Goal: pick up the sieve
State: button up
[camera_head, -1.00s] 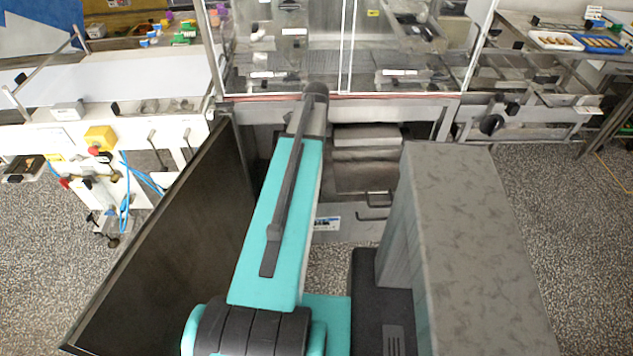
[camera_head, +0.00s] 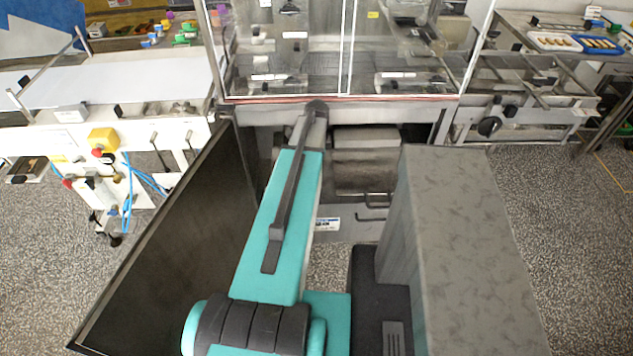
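I cannot make out the sieve in this view. My teal and grey arm reaches forward from the bottom centre to the open lower front of the machine (camera_head: 400,112). Its far end goes down out of sight behind the upper joint, so my gripper is hidden. I cannot see whether it holds anything. Inside the opening, right of my arm, is a grey metal box-like part (camera_head: 365,140), with a bent handle (camera_head: 375,215) below it.
A dark open door panel (camera_head: 165,240) stands close left of my arm. A mottled grey block (camera_head: 455,220) stands close on the right. A conveyor (camera_head: 120,75) with a yellow switch box (camera_head: 103,139) is further left. Clear windows (camera_head: 345,50) are above the opening.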

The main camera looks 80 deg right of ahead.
jog(key=shift+f, duration=0.2)
dwell(0.4)
jog(key=c, duration=0.6)
jog(key=shift+r, duration=0.15)
notch_tip(320, 180, up, 18)
jog(key=b, duration=0.5)
jog(key=shift+r, duration=0.1)
dwell(0.9)
